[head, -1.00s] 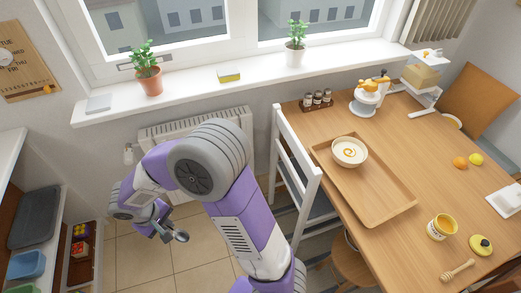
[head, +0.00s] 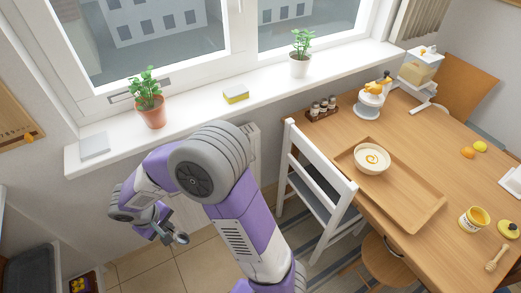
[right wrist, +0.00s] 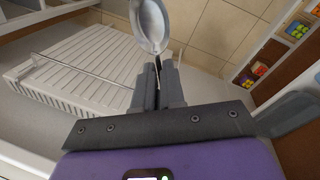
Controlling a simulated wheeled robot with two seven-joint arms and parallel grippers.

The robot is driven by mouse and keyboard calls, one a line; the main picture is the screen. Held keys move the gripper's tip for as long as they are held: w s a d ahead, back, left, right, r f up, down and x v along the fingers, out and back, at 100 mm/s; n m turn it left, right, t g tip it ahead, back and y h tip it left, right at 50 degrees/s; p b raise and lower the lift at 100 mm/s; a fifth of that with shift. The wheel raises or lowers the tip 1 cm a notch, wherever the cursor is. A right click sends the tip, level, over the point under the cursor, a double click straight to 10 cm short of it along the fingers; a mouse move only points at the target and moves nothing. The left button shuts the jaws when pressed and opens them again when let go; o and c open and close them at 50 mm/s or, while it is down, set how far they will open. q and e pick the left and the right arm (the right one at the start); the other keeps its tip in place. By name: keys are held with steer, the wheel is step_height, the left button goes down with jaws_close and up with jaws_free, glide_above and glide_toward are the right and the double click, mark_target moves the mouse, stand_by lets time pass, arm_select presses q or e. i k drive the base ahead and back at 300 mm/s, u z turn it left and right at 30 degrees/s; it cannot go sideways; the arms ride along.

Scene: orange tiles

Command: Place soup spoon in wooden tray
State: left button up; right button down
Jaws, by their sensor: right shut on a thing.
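My right gripper (head: 165,237) is shut on the soup spoon (head: 181,239), held in the air left of the table. In the right wrist view, the spoon's grey bowl (right wrist: 149,24) sticks out past the fingertips of the gripper (right wrist: 158,78), and its handle runs between the fingers. The wooden tray (head: 421,205) lies on the table to the right, well apart from the gripper. A bowl of soup (head: 372,158) stands in the tray's far left part. My left gripper is not in view.
A white chair (head: 318,190) stands between my arm and the wooden table (head: 400,262). A yellow jar (head: 473,219) and honey dipper (head: 496,258) lie right of the tray. The windowsill (head: 200,115) holds potted plants. A radiator (right wrist: 80,75) is below.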

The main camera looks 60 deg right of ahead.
mark_target(405, 200)
steer(key=z, duration=2.9)
steer(key=i, duration=1)
